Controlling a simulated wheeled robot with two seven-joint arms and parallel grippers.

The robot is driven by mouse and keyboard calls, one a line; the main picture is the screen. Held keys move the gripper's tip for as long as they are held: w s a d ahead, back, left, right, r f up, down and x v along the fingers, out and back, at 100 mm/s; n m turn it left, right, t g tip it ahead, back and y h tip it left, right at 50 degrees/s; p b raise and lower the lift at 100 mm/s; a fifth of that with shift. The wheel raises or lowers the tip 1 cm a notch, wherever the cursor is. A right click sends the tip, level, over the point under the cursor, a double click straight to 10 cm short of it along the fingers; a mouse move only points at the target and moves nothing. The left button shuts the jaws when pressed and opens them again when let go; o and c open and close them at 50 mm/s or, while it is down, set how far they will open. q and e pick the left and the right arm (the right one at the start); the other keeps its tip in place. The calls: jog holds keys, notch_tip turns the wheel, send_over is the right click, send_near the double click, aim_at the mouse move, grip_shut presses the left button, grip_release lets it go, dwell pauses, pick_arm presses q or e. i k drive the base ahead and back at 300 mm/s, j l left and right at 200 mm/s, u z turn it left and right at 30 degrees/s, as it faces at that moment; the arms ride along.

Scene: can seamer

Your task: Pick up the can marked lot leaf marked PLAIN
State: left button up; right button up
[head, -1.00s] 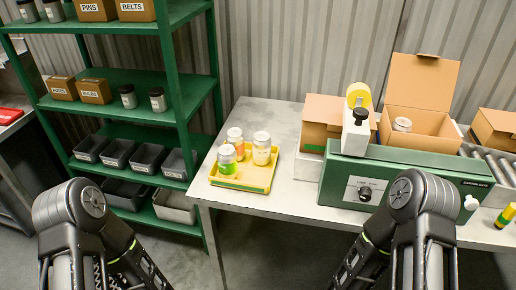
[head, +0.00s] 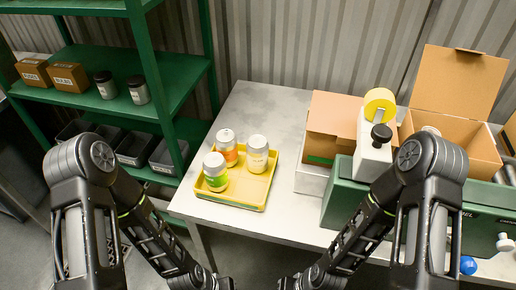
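Three light cans with silver lids stand in a yellow tray (head: 247,201) on the table. The can with a green band (head: 216,177) is at the front left. The can with an orange band (head: 228,155) is behind it. The can with a pale yellow label (head: 257,160) is at the back right. The print on them is too small to read. Both my arms reach down to the bottom edge of the head view, in front of the table. My grippers are below the picture, so their state is hidden.
A green machine (head: 340,200) stands right of the tray, with a white-and-yellow dispenser (head: 374,150) by it. An open cardboard box (head: 470,140) is behind. A green shelf (head: 180,85) stands at left. Bare table (head: 262,108) lies behind the tray.

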aim_at(257, 146)
jog(key=z, duration=1.7)
jog(key=k+j, duration=0.85)
jog(key=k, duration=0.3)
